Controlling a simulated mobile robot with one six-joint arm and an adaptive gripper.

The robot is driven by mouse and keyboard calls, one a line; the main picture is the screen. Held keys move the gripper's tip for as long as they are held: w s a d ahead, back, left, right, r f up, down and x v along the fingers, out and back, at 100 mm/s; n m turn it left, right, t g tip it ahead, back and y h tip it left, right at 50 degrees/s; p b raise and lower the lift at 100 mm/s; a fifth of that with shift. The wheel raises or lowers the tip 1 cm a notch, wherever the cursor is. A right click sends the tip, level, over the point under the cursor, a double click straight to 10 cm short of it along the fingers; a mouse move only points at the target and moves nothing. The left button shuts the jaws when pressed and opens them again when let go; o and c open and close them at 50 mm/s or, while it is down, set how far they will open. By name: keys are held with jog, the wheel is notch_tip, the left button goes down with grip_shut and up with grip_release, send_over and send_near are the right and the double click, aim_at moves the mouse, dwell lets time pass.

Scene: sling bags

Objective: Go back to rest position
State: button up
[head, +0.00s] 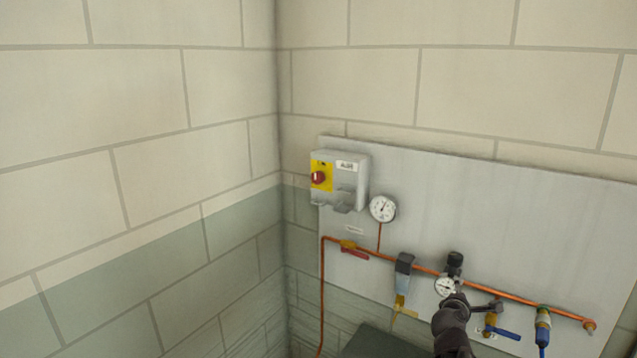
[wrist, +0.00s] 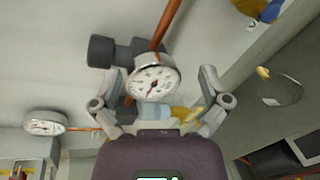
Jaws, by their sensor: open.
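My gripper (head: 458,294) is in front of the wall panel (head: 560,215), close to the regulator gauge (head: 444,287) and its black knob (head: 454,262). In the wrist view my gripper (wrist: 161,74) is open. Its two fingers stand left and right of the round white gauge (wrist: 155,82), with nothing clearly held between them. The black knob (wrist: 102,50) shows beyond the left finger. I cannot tell whether a finger touches the regulator. The lower part of the regulator is hidden behind my gripper.
A copper pipe (head: 480,287) crosses the panel, with a red lever valve (head: 355,252), a grey filter (head: 403,275), a blue lever (head: 507,334) and a blue coupling (head: 542,330). A switch box (head: 345,180) and another gauge (head: 382,208) sit upper left. The left wall is bare.

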jog(key=s+a+f+m+g+y, duration=0.4)
jog(key=s+a+f+m+g, duration=0.2)
jog(key=a, duration=0.5)
jog(key=s+a+f+m+g+y, duration=0.5)
jog(key=s+a+f+m+g, duration=0.1)
jog(key=s+a+f+m, duration=0.3)
jog(key=shift+s+a+m+b, duration=0.25)
jog(key=shift+a+m+b, duration=0.2)
jog(key=shift+a+m, duration=0.35)
jog(key=shift+c, duration=0.2)
dwell(0.9)
jog(key=c, duration=0.5)
